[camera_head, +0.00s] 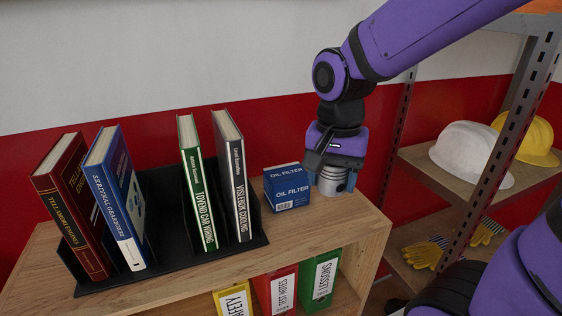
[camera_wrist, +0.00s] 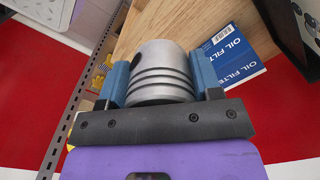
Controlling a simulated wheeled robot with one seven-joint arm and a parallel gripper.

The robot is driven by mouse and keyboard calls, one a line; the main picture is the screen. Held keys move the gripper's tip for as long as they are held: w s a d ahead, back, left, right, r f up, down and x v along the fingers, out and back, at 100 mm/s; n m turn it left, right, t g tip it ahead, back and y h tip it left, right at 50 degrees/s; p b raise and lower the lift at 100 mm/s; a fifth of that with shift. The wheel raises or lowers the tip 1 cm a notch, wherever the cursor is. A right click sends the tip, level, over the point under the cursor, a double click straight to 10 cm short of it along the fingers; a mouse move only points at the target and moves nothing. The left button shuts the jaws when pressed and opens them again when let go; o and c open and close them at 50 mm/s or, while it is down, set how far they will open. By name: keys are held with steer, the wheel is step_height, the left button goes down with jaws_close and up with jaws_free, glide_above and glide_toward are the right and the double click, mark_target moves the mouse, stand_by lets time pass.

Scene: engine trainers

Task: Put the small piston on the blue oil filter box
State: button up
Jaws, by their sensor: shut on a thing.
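My gripper (camera_head: 331,172) is shut on the small grey metal piston (camera_head: 333,181), just to the right of the blue oil filter box (camera_head: 287,186). In the wrist view the piston (camera_wrist: 159,72), with grooves around it, sits between the two blue fingers of my gripper (camera_wrist: 162,80). The box stands on the wooden cabinet top (camera_head: 327,222) and also shows in the wrist view (camera_wrist: 231,55), to the right of the piston. I cannot tell whether the piston touches the wood. Its upper part is hidden by the gripper in the head view.
A black book holder (camera_head: 170,271) with several upright books stands left of the box. Coloured binders (camera_head: 320,279) are below the top. A metal rack to the right holds a white helmet (camera_head: 469,153), a yellow helmet (camera_head: 538,139) and gloves (camera_head: 427,252). A red and white wall is behind.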

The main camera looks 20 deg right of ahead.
glide_above(287, 172)
steer(key=shift+s+a+f, duration=0.1)
steer(key=shift+s+f, duration=0.15)
steer(key=shift+f, duration=0.45)
steer(key=shift+w+f, duration=0.15)
steer(key=shift+f, duration=1.65)
steer(key=shift+f, duration=0.1)
steer(key=o, duration=1.1)
steer(key=shift+c, duration=0.2)
